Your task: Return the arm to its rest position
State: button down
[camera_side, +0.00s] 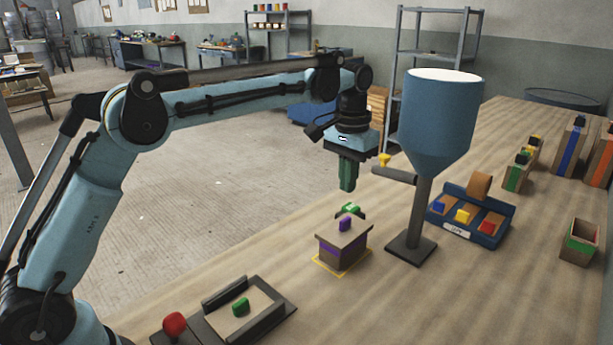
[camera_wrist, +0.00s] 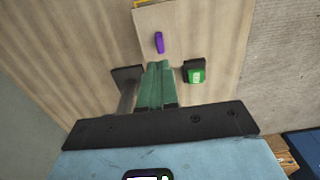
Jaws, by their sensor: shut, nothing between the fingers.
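My gripper (camera_side: 347,188) hangs pointing down above the table, past a wooden box and beside a blue hopper. Its green fingers are shut with nothing between them, and they also show closed together in the wrist view (camera_wrist: 157,68). The wooden box (camera_side: 342,244) has a purple band and a lid with a purple knob (camera_side: 345,224); the knob also shows in the wrist view (camera_wrist: 159,42). A green piece (camera_side: 350,209) is just behind the box, and it shows right of the fingers in the wrist view (camera_wrist: 196,75). The fingers touch neither.
The blue hopper (camera_side: 437,125) stands on a post right of my gripper, its side arm close by. A blue tray (camera_side: 468,228) holds coloured blocks. Several wooden moulds stand at right.

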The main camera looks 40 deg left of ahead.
jog(key=s+a+r+t, duration=0.1)
jog(key=s+a+t, duration=0.15)
jog(key=s, duration=0.55)
jog(key=s+a+r+t, duration=0.1)
jog(key=s+a+t, duration=0.15)
jog(key=s, duration=0.55)
jog(key=s+f+t, duration=0.2)
jog(key=s+f, duration=0.3)
jog(key=s, duration=0.1)
jog(key=shift+s+a, duration=0.2)
jog(key=shift+s, duration=0.05)
dwell(0.5)
